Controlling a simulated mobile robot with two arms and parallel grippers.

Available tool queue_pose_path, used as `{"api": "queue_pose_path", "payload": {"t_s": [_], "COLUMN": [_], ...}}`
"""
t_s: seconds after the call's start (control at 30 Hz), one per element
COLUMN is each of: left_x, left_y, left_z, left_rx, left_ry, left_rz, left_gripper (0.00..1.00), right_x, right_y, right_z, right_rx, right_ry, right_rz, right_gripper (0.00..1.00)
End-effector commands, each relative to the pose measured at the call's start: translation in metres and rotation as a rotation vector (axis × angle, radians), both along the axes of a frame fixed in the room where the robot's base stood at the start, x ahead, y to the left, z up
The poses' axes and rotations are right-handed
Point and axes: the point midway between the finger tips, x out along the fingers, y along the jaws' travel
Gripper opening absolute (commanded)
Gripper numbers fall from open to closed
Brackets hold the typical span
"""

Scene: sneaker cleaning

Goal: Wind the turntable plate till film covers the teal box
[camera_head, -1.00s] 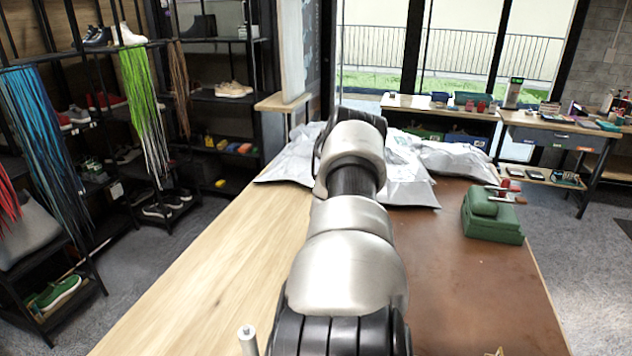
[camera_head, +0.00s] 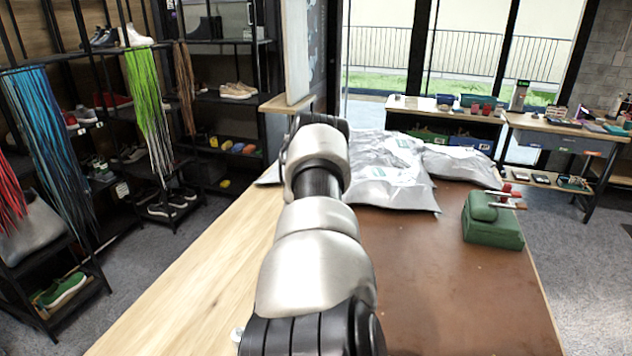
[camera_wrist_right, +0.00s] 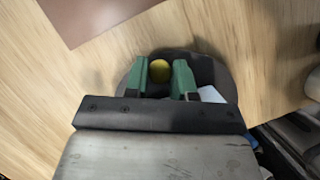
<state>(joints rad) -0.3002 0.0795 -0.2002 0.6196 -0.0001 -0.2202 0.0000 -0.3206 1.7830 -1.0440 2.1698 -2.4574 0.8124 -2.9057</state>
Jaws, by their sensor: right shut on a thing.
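In the right wrist view, my right gripper (camera_wrist_right: 160,69) has its two green fingers on either side of a round yellow knob (camera_wrist_right: 160,72) and is shut on it. A dark round plate (camera_wrist_right: 213,72) shows beneath and around the fingers, on the wooden surface. A small pale piece (camera_wrist_right: 211,94) shows beside the right finger; I cannot tell what it is. I can make out neither the teal box nor the film in these frames. My left gripper is not in view.
My arm covers the middle of the head view. Silvery grey bags (camera_head: 385,165) lie at the table's far end. A green block (camera_head: 492,222) with brush-like tools stands on the brown mat (camera_head: 450,280). Most of the mat is bare. Shelves (camera_head: 225,95) stand left.

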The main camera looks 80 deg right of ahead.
Motion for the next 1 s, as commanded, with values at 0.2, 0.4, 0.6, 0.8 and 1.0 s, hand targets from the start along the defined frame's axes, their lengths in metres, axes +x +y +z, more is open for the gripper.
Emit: {"api": "queue_pose_path", "payload": {"t_s": [0.2,0.4,0.6,0.8,1.0], "left_x": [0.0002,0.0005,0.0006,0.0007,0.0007], "left_y": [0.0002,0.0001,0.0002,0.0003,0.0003], "left_z": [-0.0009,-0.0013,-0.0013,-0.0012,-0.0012], "left_rx": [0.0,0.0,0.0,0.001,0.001], "left_ry": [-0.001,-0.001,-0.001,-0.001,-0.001], "left_rz": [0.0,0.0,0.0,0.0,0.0], "left_gripper": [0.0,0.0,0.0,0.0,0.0], "right_x": [0.0032,0.0059,0.0069,0.007,0.0069], "right_y": [-0.0002,-0.0006,-0.0007,-0.0006,-0.0004], "right_z": [-0.0004,-0.0004,-0.0004,-0.0005,-0.0005], "right_rx": [0.003,0.004,0.005,0.005,0.006], "right_ry": [0.004,0.005,0.004,0.004,0.003], "right_rz": [0.065,0.099,0.111,0.112,0.112], "right_gripper": [0.0,0.0,0.0,0.0,0.31]}}
